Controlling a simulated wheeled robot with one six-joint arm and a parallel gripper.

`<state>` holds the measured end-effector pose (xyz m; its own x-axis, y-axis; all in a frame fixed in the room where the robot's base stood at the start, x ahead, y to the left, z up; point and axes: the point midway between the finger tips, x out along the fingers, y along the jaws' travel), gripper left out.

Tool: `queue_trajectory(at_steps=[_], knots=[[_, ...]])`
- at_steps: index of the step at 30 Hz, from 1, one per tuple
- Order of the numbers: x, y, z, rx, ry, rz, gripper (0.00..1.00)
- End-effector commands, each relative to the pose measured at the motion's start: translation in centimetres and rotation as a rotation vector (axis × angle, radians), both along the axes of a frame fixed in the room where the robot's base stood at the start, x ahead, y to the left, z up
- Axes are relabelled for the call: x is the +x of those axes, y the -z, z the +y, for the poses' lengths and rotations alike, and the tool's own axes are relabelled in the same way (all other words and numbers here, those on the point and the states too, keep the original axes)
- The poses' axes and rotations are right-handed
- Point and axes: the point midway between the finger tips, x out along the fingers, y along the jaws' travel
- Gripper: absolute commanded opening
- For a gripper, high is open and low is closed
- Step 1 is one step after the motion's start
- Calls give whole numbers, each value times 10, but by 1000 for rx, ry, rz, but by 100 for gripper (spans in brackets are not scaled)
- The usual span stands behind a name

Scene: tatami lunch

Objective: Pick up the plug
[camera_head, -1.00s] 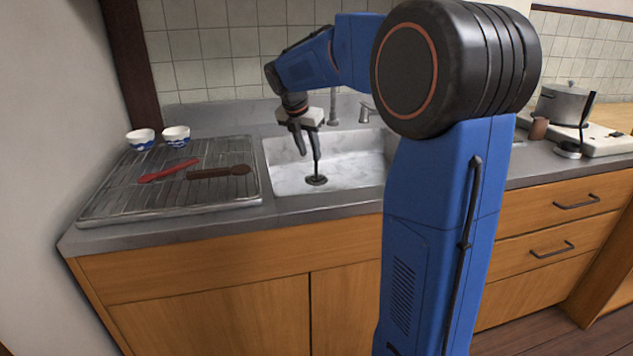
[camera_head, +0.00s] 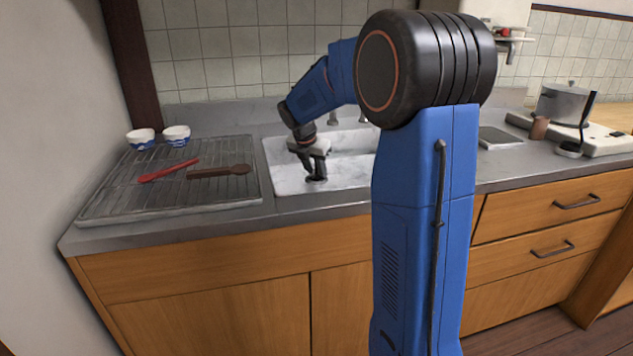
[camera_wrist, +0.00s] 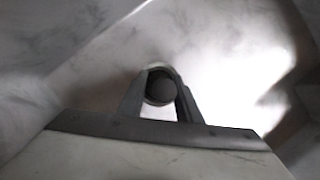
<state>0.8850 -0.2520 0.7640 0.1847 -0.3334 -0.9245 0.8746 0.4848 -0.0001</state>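The plug (camera_head: 316,180) is a small dark disc on the floor of the white marbled sink (camera_head: 288,184), mostly hidden by my fingers in the head view. In the wrist view, a dark round shape that looks like the plug (camera_wrist: 159,88) shows between my two dark fingertips. My gripper (camera_head: 315,175) points down into the sink, with its fingertips at the plug. The fingers are apart on either side of the dark shape. I cannot tell whether they press on it.
A wire drying rack (camera_head: 135,196) left of the sink holds a red utensil (camera_head: 168,171) and a brown spoon (camera_head: 220,171). Two blue-white bowls (camera_head: 176,135) stand behind it. A pot (camera_head: 563,104) stands at the far right. The sink walls surround my gripper closely.

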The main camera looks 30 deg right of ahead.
Motion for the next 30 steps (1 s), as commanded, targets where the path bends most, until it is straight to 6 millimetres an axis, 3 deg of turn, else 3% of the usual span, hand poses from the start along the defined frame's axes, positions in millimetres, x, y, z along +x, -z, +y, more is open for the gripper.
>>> queue_trajectory(at_steps=[6,10,11,23,30], knots=[[0,1,0,0,0,-1,31],[0,1,0,0,0,-1,2],[0,1,0,0,0,-1,0],[1,-4,-1,-1,-1,-3,0],[1,-41,-1,-1,0,-6,0]])
